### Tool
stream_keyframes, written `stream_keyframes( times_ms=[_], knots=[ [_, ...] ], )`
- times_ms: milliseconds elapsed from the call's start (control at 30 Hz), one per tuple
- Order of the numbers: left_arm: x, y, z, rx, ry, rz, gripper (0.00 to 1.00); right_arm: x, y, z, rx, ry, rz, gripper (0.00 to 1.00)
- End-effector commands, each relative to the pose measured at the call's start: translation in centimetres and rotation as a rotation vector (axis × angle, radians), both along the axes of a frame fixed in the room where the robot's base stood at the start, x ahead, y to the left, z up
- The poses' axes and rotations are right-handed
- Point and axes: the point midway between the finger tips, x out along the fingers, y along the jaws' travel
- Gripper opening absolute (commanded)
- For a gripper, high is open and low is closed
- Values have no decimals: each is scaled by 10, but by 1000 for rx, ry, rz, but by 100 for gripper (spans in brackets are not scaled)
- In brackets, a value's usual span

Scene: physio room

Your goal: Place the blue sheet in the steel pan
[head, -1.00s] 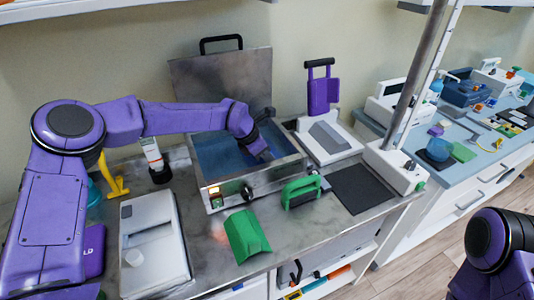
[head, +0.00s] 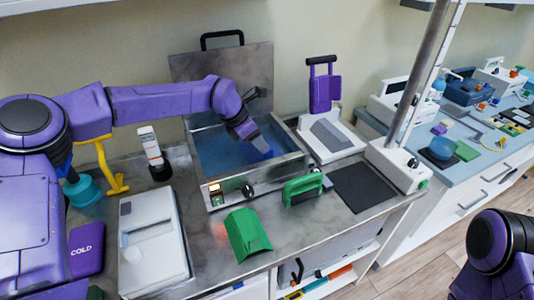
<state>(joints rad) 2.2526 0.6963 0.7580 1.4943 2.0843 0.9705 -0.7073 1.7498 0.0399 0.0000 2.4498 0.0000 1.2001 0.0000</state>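The steel pan (head: 286,170) is an open square basin on the counter, with its lid raised behind it and a blue interior. My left gripper (head: 256,145) reaches down inside the pan from the left, over the blue interior. A small brighter blue patch, perhaps part of the blue sheet (head: 262,146), shows right at its fingertips; most of it is hidden or blends with the blue interior. The fingers are too small and dark to tell whether they are shut on it. My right arm shows only at the lower right, and its gripper is out of view.
A white machine (head: 152,240), a white bottle (head: 153,152) and a purple COLD pack (head: 87,249) are to the left. A dark mat (head: 364,187) is at right.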

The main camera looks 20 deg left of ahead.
Motion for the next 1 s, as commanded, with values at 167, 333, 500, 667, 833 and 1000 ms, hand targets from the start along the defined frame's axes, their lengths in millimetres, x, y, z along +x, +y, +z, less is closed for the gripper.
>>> stream_keyframes(
  times_ms=[167, 333, 500, 667, 833, 1000],
  knots=[
    [-13, 16, 34, 0, -3, 0, 39, 0, 0, -9, 0, 0, 0, 43],
    [-19, 21, 49, 1, 0, -1, 39, 0, 0, -10, 0, 0, 0, 43],
    [-20, 22, 50, 1, 2, -1, 39, 0, 0, -10, 0, 0, 0, 43],
    [-20, 22, 50, 1, 2, -1, 39, 0, 0, -10, 0, 0, 0, 43],
    [-20, 22, 50, 1, 2, -1, 39, 0, 0, -10, 0, 0, 0, 43],
    [-19, 22, 50, 1, 2, -1, 39, 0, 0, -10, 0, 0, 0, 43]
  ],
)
